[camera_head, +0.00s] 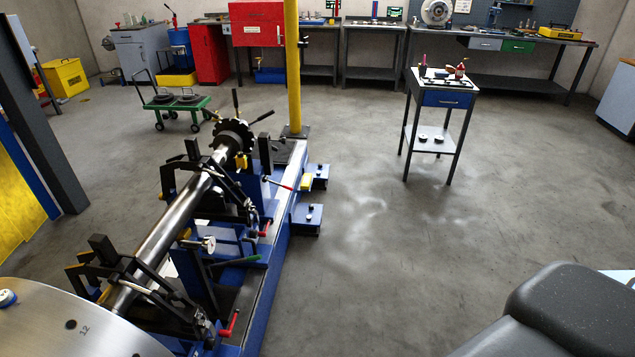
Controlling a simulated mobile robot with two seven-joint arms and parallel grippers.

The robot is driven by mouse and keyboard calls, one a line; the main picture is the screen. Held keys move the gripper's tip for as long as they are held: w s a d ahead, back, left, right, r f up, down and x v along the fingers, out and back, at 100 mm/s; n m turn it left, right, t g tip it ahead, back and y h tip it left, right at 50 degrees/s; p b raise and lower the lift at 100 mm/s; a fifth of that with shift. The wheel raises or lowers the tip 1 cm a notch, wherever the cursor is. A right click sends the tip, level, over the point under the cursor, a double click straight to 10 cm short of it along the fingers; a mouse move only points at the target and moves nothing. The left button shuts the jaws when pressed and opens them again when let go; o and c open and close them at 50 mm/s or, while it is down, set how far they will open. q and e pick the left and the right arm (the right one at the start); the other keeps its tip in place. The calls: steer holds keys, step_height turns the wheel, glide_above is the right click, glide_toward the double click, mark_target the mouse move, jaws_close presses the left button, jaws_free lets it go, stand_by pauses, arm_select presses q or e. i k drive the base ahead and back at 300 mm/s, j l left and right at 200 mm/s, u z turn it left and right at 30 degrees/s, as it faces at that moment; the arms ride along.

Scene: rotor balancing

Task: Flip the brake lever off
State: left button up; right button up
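The balancing machine's blue bed (263,307) runs from the bottom left toward the middle, with a shiny rotor shaft (165,232) along it. Two short red handles, one in the middle (265,228) and one nearer (229,322), and a green handle (250,259) also show on this side. No label is legible, so I cannot tell for sure which is the brake lever or its setting. Neither gripper is in view.
A yellow post (292,70) with a red box (257,24) stands behind the machine. A small table (447,86) with a blue drawer stands at the right back. A green cart (178,105) is at the left back, with workbenches along the wall. The floor right of the machine is clear.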

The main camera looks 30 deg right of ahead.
mark_target(265, 179)
steer(key=z, duration=0.6)
steer(key=i+l, duration=0.35)
steer(key=i, duration=0.25)
steer(key=i+l, duration=0.35)
steer(key=i, duration=0.25)
steer(key=i+l+u, duration=0.1)
steer(key=i+l, duration=0.25)
steer(key=i, duration=0.25)
steer(key=i+l, duration=0.45)
steer(key=i, duration=0.15)
